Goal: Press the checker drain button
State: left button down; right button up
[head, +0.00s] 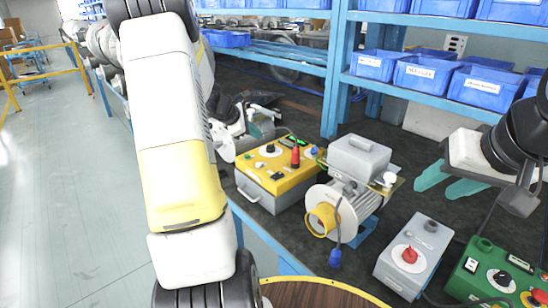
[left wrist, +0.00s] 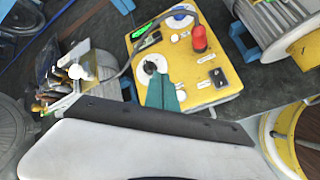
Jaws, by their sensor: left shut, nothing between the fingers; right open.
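A yellow-topped control box (head: 280,172) stands on the bench, with a black knob, a red cylinder, small pale buttons and a dark switch on top. Its labels are too small to read, so I cannot tell which button is the drain button. In the left wrist view the box (left wrist: 222,92) shows its black knob (left wrist: 150,67) and red cylinder (left wrist: 199,40). My left gripper (left wrist: 163,82) is shut and empty, its teal fingertips appearing over the panel beside the knob. Contact cannot be told. My right gripper (head: 441,182) is open and empty, above the bench at the right.
A blower (head: 335,205) with a yellow ring stands right of the box. A grey box (head: 413,255) with a red button and a green control box (head: 495,275) are at the front right. Blue bins (head: 425,73) fill the shelf behind. A tool container (left wrist: 90,68) is left of the panel.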

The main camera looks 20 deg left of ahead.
aim_at(257, 165)
pick_arm(q)
jog(key=shift+f, duration=0.1)
jog(key=shift+f, duration=4.3)
jog(key=shift+f, duration=0.1)
jog(key=shift+d+f, duration=0.1)
jog(key=shift+f, duration=0.2)
jog(key=shift+f, duration=0.4)
jog(key=shift+r, duration=0.8)
jog(key=shift+r, duration=0.15)
jog(key=shift+r, duration=2.4)
